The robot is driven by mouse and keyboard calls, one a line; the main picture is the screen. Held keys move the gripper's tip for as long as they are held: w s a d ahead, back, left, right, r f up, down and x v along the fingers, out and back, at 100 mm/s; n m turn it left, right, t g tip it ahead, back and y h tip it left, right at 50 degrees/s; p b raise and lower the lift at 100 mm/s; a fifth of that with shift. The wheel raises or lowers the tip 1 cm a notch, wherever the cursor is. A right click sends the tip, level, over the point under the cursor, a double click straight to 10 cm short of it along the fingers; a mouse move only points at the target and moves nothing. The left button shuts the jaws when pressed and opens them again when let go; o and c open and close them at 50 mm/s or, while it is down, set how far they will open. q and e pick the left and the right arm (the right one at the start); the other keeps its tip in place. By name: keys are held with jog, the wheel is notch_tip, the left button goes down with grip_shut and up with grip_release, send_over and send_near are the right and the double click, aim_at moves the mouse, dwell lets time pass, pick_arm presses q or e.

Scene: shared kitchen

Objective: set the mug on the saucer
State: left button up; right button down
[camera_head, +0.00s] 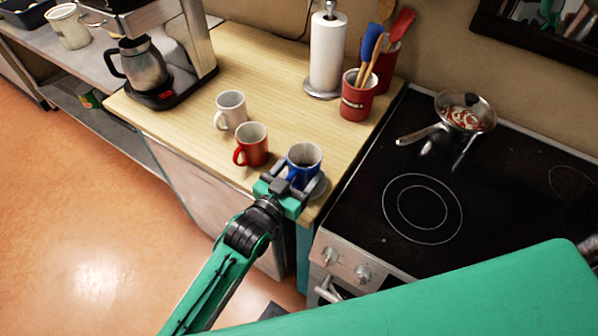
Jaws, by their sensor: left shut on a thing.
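A blue mug (303,160) stands upright near the front right corner of the wooden counter. My left gripper (287,186) is shut on the blue mug from its near side. My right gripper is not in view.
A red mug (251,146) and a white mug (231,110) stand to the left. A paper towel roll (327,55), a red utensil crock (357,97) and a coffee maker (150,70) stand farther back. The stove (455,200) with a pan (464,108) adjoins on the right.

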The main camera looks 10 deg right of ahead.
pick_arm(q)
jog(key=shift+f, duration=0.55)
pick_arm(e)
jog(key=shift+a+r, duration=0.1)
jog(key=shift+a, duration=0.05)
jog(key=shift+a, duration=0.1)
pick_arm(q)
jog(key=shift+f, duration=0.15)
jog(key=o, duration=1.2)
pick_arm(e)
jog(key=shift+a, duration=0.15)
